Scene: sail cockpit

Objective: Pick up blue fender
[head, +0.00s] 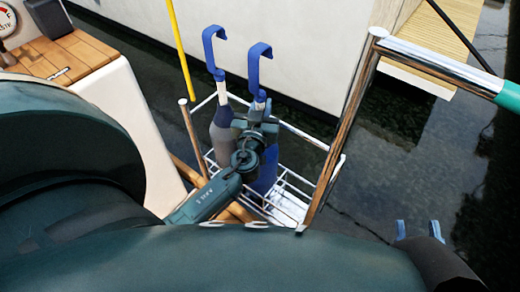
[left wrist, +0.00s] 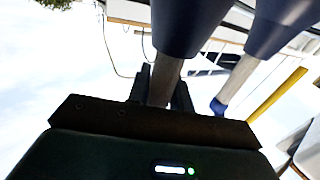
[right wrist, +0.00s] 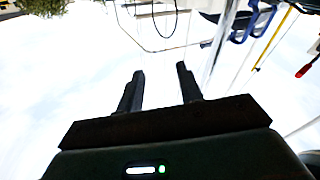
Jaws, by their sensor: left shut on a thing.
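The blue fender (head: 267,172) stands in a white wire rack (head: 290,203), its pale neck (head: 258,104) topped by a blue hook (head: 259,64). My left gripper (head: 256,124) is shut on its neck, below the hook, and partly hides its body. In the left wrist view the fingers close around a grey shaft (left wrist: 166,84) joined to a dark blue body (left wrist: 187,24). A second, greyer fender (head: 222,132) with a blue hook stands just left of it. My right gripper (head: 420,231) is open and empty at the lower right; its parted fingers show in the right wrist view (right wrist: 159,86).
A metal rail (head: 340,140) rises right of the rack, and a yellow pole (head: 180,45) stands behind left. A white cockpit side with wooden top (head: 75,55) is at left. Dark water (head: 400,180), a white hull (head: 290,45) and a wooden dock (head: 440,35) lie beyond.

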